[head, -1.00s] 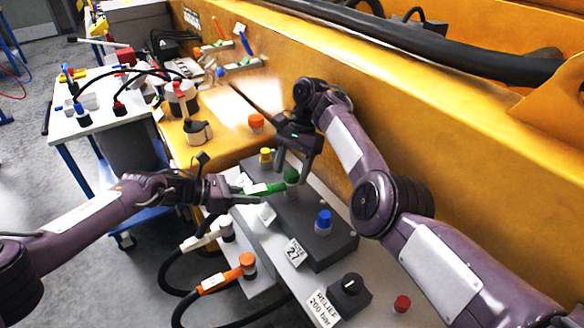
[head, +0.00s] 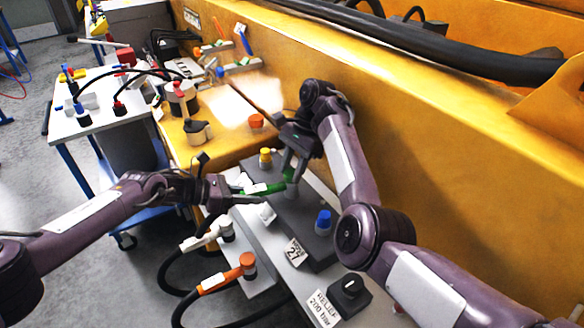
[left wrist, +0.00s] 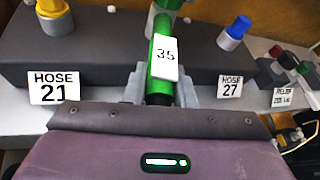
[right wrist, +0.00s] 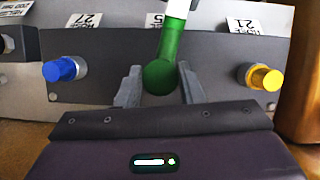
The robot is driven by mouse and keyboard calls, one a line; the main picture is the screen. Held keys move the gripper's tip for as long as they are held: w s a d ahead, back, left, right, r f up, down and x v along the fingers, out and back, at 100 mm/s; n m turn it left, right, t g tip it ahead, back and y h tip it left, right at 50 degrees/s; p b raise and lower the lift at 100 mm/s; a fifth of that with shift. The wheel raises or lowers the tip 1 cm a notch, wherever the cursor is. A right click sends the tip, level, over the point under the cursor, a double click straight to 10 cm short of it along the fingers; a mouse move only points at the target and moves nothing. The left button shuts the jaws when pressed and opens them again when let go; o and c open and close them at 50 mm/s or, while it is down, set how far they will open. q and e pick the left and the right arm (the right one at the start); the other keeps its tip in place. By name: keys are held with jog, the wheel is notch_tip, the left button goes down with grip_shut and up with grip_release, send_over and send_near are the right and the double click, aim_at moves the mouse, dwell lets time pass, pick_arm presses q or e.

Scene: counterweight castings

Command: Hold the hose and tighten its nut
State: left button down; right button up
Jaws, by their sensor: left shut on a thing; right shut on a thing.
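The green hose (left wrist: 162,85) carries a white tag marked 35 and runs to a green nut (right wrist: 160,77) on the dark manifold block. My left gripper (head: 240,191) is shut on the hose; its fingers show on both sides of it in the left wrist view (left wrist: 162,92). My right gripper (head: 292,172) reaches down from above and is shut on the green nut, with one finger on each side in the right wrist view (right wrist: 158,85). The fingers partly hide the nut in the head view.
The block (head: 308,215) also has a yellow port (head: 265,157) and a blue port (head: 323,220), close to the right gripper. White and orange hose ends (head: 247,264) lie at the front. A black relief knob (head: 350,287) stands nearby. The yellow wall (head: 420,130) rises behind.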

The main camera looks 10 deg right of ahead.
jog(key=m, duration=0.2)
jog(key=m+t, duration=0.1)
jog(key=m, duration=0.1)
jog(key=shift+m+t+y, duration=0.3)
jog(key=m+t, duration=0.2)
jog(key=m, duration=0.3)
jog(key=shift+s+d, duration=0.1)
jog(key=shift+s, duration=0.05)
jog(key=m+t, duration=0.1)
jog(key=m, duration=0.2)
jog(key=m+h, duration=0.1)
jog(key=m, duration=0.1)
jog(key=shift+m+t+h, duration=0.3)
jog(key=shift+m+t, duration=0.1)
jog(key=shift+m+t+h, duration=0.25)
jog(key=shift+m+h, duration=0.15)
jog(key=shift+m, duration=0.85)
jog(key=shift+m+t+h, duration=0.25)
jog(key=shift+m+h, duration=0.15)
jog(key=shift+m, duration=0.85)
pick_arm(q)
jog(key=shift+a, duration=0.1)
pick_arm(e)
jog(key=o, duration=1)
